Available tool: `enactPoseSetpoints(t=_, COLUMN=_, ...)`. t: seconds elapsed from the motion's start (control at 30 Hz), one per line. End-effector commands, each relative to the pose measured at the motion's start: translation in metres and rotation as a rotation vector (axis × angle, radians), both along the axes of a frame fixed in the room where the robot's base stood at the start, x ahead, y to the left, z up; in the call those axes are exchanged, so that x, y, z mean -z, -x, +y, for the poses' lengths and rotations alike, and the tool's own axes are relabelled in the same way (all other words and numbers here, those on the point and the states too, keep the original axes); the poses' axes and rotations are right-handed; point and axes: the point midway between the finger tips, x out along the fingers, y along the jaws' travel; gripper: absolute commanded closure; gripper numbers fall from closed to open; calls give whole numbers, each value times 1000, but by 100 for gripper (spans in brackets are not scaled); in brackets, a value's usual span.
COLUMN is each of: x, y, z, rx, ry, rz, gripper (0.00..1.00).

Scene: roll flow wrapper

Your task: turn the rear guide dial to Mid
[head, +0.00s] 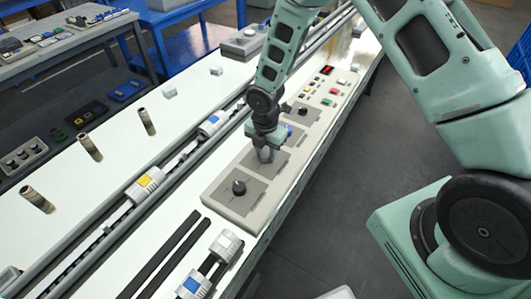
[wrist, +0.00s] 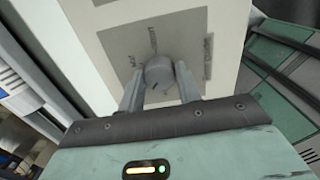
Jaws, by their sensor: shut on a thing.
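My gripper (head: 264,152) points down at the middle dial of a beige control panel (head: 226,205). In the wrist view its two fingers (wrist: 160,88) are shut on a grey round dial (wrist: 159,70), one on each side. The dial sits on a darker grey plate (wrist: 180,32) with small printed labels to its left, above and right. The lettering is too small to read surely, and I cannot tell which label the dial points to. In the head view my gripper hides most of this dial. I cannot tell from its marking whether it is the rear guide dial.
A black dial (head: 239,187) stands on the panel nearer to me, and another dark dial (head: 303,110) farther along. Coloured buttons (head: 326,101) and a red display (head: 327,70) lie beyond. Rails with a yellow-marked block (head: 146,182) run left of the panel.

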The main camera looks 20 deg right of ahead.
Motion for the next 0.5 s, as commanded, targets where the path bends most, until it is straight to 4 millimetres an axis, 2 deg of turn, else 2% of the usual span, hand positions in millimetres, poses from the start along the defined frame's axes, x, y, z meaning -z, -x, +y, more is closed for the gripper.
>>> enactPoseSetpoints(t=0.5, x=1, y=0, z=1, rx=488, ry=0, rz=-2, gripper=89)
